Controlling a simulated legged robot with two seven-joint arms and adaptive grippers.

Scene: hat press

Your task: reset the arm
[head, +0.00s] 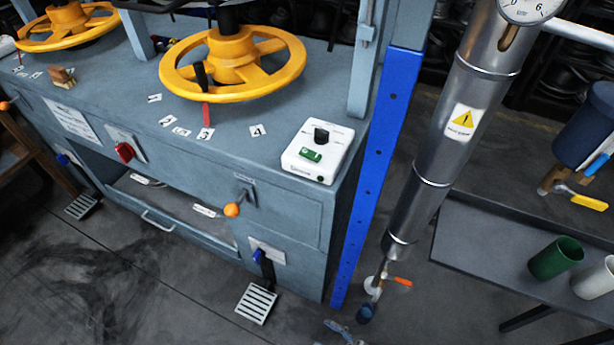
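Neither of my grippers shows clearly in the head view. No separate object is plainly the arm; the name may mean one of my own arms or a lever on the machine. A lever with an orange ball knob (232,210) sticks out from the front of the grey press cabinet (285,215), pointing down and to the left. A second orange knob (5,105) shows at the left edge. A large yellow handwheel (234,65) with a dark upright handle lies flat above the cabinet top, over numbered labels. A red pointer (206,114) stands below its rim.
A white control box (318,150) with a black knob sits on the cabinet corner. A blue post (375,170) and a steel pipe (440,150) stand to its right. A foot pedal (256,303) is on the floor. A grey table (480,235) holds cups. Floor at lower left is clear.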

